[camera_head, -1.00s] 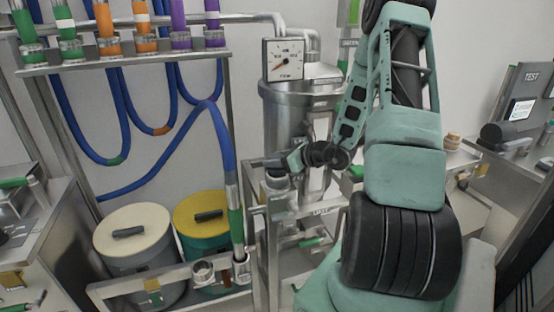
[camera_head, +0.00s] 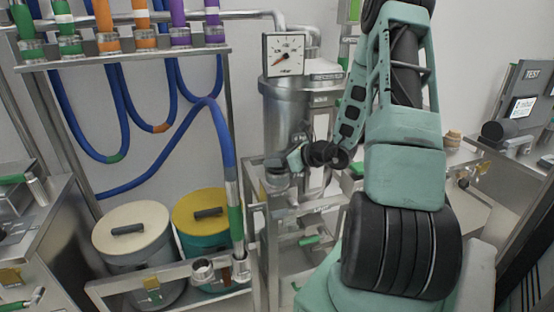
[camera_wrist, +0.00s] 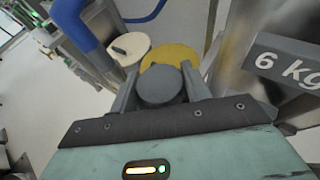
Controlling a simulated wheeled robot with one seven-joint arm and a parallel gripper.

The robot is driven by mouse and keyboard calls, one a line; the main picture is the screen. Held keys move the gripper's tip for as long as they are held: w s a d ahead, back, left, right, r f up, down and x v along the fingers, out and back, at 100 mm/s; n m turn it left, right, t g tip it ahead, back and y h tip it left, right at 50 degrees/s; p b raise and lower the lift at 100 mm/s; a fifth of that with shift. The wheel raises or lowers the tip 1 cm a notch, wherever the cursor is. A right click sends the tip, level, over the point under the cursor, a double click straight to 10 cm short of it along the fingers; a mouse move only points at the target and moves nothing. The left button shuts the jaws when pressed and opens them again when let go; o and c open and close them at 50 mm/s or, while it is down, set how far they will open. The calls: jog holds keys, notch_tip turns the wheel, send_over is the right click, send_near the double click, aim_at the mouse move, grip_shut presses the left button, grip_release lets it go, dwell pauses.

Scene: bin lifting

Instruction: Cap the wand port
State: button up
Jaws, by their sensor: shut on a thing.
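A grey round cap (camera_wrist: 160,86) is between the two fingers of my gripper (camera_wrist: 160,92) in the wrist view, and the fingers are shut on it. In the head view my gripper (camera_head: 285,162) is in front of the steel tank, just above a short upright metal pipe end (camera_head: 277,182). I cannot tell from here whether the cap touches that pipe end. The wand (camera_head: 235,215), a metal tube with a green band on the blue hose, stands upright at the cart's right end.
The steel tank (camera_head: 283,110) carries a dial gauge (camera_head: 285,55). A cream-lidded bin (camera_head: 130,228) and a yellow-lidded bin (camera_head: 203,215) stand left of it. The blue hose (camera_head: 150,181) loops across the wall. A "6 kg" plate (camera_wrist: 285,62) is close right of my gripper.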

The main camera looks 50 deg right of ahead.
jog(key=shift+f+b, duration=0.55)
jog(key=shift+b, duration=0.05)
dwell(0.8)
jog(key=o, duration=1.2)
jog(key=shift+o, duration=0.2)
jog(key=b+v, duration=0.1)
jog(key=v, duration=1.6)
jog(key=shift+s+b, duration=0.25)
jog(key=shift+b, duration=0.15)
jog(key=shift+a, duration=0.1)
